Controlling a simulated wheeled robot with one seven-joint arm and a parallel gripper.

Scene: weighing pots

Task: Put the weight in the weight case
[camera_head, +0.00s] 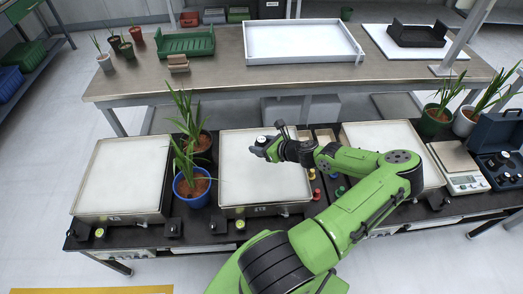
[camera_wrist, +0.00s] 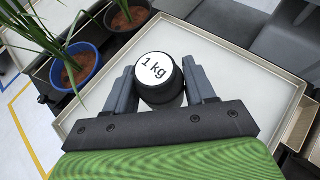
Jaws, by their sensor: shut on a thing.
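The weight (camera_wrist: 158,76) is a dark cylinder with a white top reading "1 kg". My gripper (camera_wrist: 160,84) is shut on it, one finger on each side. In the head view my gripper (camera_head: 266,148) holds the weight (camera_head: 262,140) over the middle white-topped tray; I cannot tell how high above it. The weight case (camera_head: 497,133) is a blue, open box at the far right, partly cut off by the picture edge. Dark round items sit in it. It is well away from my gripper.
A digital scale (camera_head: 466,182) stands left of the case. Another white-topped tray (camera_head: 385,138) and my arm lie between. A blue potted plant (camera_head: 192,190) stands left of the middle tray. Small coloured weights (camera_head: 315,183) stand right of that tray. A long metal table (camera_head: 215,80) is behind.

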